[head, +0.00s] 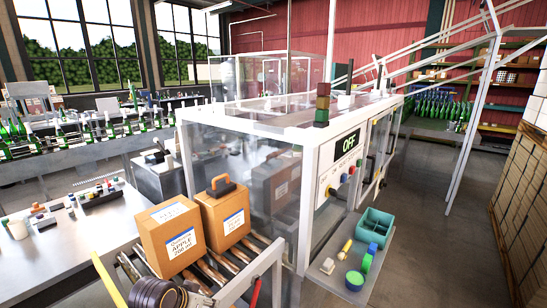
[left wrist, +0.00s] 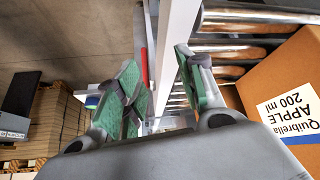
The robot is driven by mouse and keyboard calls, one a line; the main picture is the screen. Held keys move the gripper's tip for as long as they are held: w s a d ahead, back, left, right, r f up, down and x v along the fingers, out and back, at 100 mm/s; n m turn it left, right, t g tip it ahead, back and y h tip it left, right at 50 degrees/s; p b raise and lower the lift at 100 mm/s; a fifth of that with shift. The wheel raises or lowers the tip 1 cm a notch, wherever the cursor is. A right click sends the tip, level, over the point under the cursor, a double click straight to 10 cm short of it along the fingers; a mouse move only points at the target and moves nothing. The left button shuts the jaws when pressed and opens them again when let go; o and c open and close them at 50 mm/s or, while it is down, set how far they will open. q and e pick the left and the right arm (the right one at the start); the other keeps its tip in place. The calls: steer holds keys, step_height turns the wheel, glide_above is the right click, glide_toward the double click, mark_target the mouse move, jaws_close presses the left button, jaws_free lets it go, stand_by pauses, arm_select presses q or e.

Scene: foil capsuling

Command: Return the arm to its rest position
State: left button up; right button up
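My left gripper (left wrist: 160,92) shows in the left wrist view with its two green-padded fingers apart and nothing held between them. A pale conveyor side rail shows behind the gap; I cannot tell how far away it is. In the head view, part of my left arm, dark and ringed, shows at the bottom left edge, and its fingers cannot be made out. My right arm and gripper are in neither view.
Two cardboard boxes (head: 168,238) stand on the roller conveyor (head: 212,272); one also shows in the left wrist view (left wrist: 308,70). A clear-walled machine (head: 250,180) reads OFF. A teal bin (head: 376,221) stands right.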

arm_select(q)
steer(key=shift+s+a+f+n+g+y, duration=0.55)
steer(key=shift+s+f, duration=1.15)
steer(key=shift+s, duration=3.05)
steer(key=shift+s+a+f+n+g+y, duration=0.5)
steer(key=shift+s+f, duration=1.15)
steer(key=shift+s, duration=3.1)
step_height(320, 180, down, 39)
steer(key=s+g+b, duration=0.2)
steer(key=s+b, duration=0.1)
steer(key=b, duration=0.2)
steer(key=s+a+f+b, duration=0.2)
steer(key=s+f, duration=0.8)
steer(key=f, duration=0.2)
steer(key=s+a+f+b, duration=0.3)
steer(key=s+f, duration=0.8)
steer(key=f, duration=0.1)
steer(key=shift+s+m, duration=0.2)
steer(key=shift+m, duration=0.15)
steer(key=shift+a+g+y, duration=0.1)
steer(key=shift+g+y, duration=0.15)
